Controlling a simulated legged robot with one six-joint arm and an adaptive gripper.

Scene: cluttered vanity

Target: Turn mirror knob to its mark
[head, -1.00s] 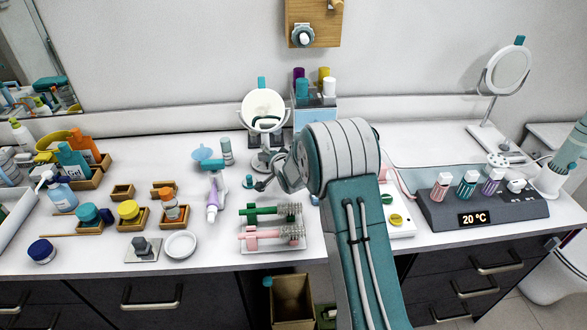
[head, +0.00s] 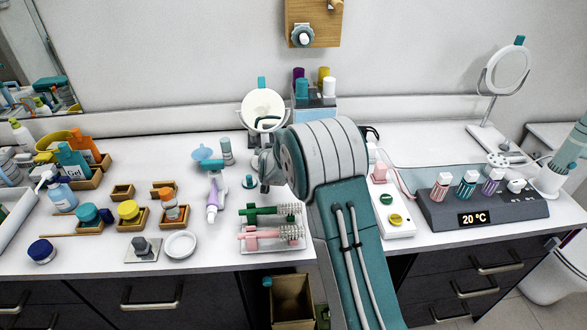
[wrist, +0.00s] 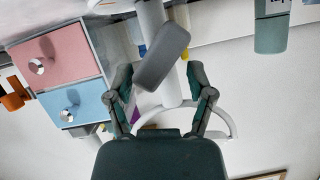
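A round white tabletop mirror (head: 264,104) with a teal tab on top stands at the back centre of the counter. My gripper (head: 268,165) is just in front of its stand, partly hidden by my arm. In the wrist view my gripper (wrist: 160,103) has its two fingers spread apart, with nothing clamped between them. A white curved frame (wrist: 232,122), seemingly the mirror's, shows beyond the fingers, with a grey oblong block (wrist: 162,58) on a white post above. I cannot clearly make out the knob or its mark.
A small chest with a pink drawer (wrist: 58,58) and a blue drawer is close by in the wrist view. A brush rack (head: 272,247) lies in front, and a lilac tube (head: 213,192) lies to the left. Another mirror (head: 508,70) stands at the right.

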